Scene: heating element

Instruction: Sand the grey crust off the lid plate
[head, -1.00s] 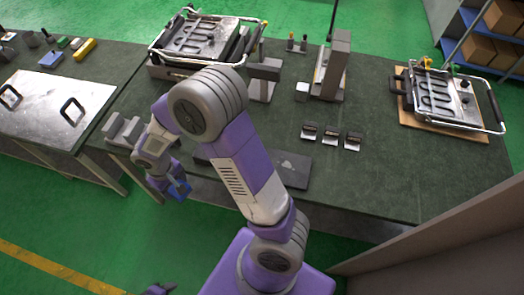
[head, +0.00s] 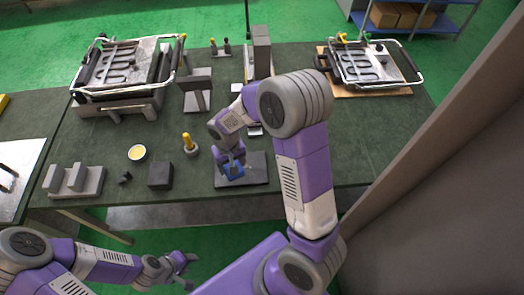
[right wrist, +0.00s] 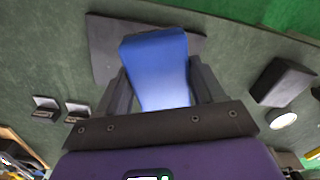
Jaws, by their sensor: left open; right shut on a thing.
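A dark flat plate (head: 256,172), which I take for the lid plate, lies near the table's front edge; it also shows in the right wrist view (right wrist: 104,48). My right gripper (head: 233,164) is shut on a blue block (head: 234,172) above the plate. In the right wrist view the blue block (right wrist: 157,68) sits between the two fingers and covers part of the plate. I cannot tell whether it touches the plate. No grey crust shows clearly on the visible part. My left gripper (head: 182,268) is open and empty, low in front of the table.
Left of the plate stand a dark block (head: 160,175), a yellow-handled tool (head: 189,145), a round yellow-topped tin (head: 137,153) and a grey notched block (head: 75,181). Framed heater units stand at back left (head: 125,75) and back right (head: 370,65). Table right of my right arm is clear.

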